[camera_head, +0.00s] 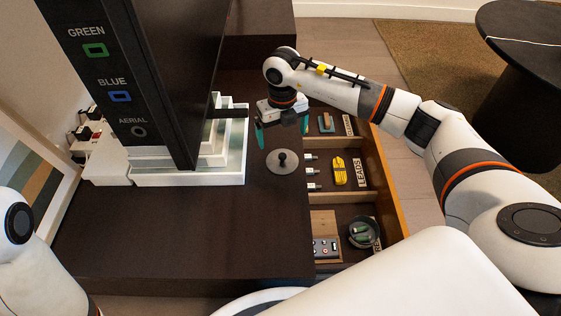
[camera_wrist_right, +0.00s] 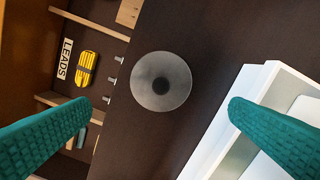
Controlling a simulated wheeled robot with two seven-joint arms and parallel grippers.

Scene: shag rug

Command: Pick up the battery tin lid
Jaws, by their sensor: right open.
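The battery tin lid (camera_head: 283,167) is a grey round disc with a dark knob, lying flat on the dark cabinet top near its drawer-side edge. It also shows in the right wrist view (camera_wrist_right: 176,92), knob facing the camera. My right gripper (camera_head: 282,131) is open and empty, just beyond the lid in the head view and apart from it. Its teal fingers (camera_wrist_right: 160,108) are spread wide in the wrist view, with the lid between and ahead of them. The open round tin (camera_head: 374,241) holds green batteries in the drawer. Of my left arm only a link shows.
The open drawer (camera_head: 391,196) on the right has compartments with a yellow lead bundle (camera_head: 340,171), a LEADS label (camera_head: 357,171) and metal plugs. A stepped white stand (camera_head: 236,170) under a dark screen panel (camera_head: 160,60) is close left. The front cabinet top is clear.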

